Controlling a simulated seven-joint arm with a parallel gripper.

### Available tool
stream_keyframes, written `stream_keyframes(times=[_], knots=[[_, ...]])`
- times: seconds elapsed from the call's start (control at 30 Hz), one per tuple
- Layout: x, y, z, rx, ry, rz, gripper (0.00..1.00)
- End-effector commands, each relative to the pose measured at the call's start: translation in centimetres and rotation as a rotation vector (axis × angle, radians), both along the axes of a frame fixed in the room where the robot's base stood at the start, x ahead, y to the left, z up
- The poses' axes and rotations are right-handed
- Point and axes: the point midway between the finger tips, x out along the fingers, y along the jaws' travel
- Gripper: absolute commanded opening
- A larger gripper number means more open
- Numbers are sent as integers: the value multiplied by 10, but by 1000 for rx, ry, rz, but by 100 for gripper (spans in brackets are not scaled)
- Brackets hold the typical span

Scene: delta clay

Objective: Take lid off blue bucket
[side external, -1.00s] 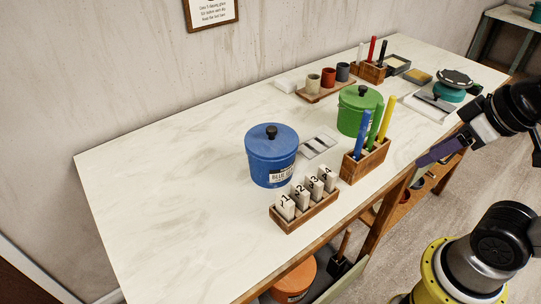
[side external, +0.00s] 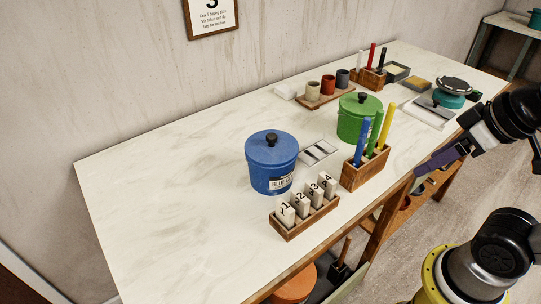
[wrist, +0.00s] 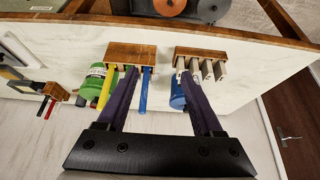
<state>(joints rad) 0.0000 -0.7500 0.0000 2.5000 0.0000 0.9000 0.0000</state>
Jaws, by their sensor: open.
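The blue bucket (side external: 270,168) stands upright on the white table, left of centre in the side view. In the wrist view the blue bucket (wrist: 178,96) is partly hidden behind my right finger. My gripper (side external: 435,162) is at the right, beyond the table's front edge, well apart from the bucket. In the wrist view my gripper (wrist: 160,85) shows two dark purple fingers spread apart, with nothing held between them.
A wooden block (side external: 304,216) with numbered white pieces stands just in front of the bucket. A wooden holder (side external: 365,169) with tall blue, green and yellow sticks stands to its right. A green lidded bucket (side external: 358,120) is behind that holder. The table's left part is clear.

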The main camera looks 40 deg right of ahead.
Motion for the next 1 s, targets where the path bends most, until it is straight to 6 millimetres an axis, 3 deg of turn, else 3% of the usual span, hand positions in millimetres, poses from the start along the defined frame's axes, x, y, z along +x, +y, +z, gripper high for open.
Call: stream_keyframes(times=[0.33,0.57,0.77,1.0], knots=[[-6,0,-2,-53,31,102,68],[12,1,55,-199,44,397,68],[55,7,109,-308,95,683,68],[133,26,155,-404,174,1053,68]])
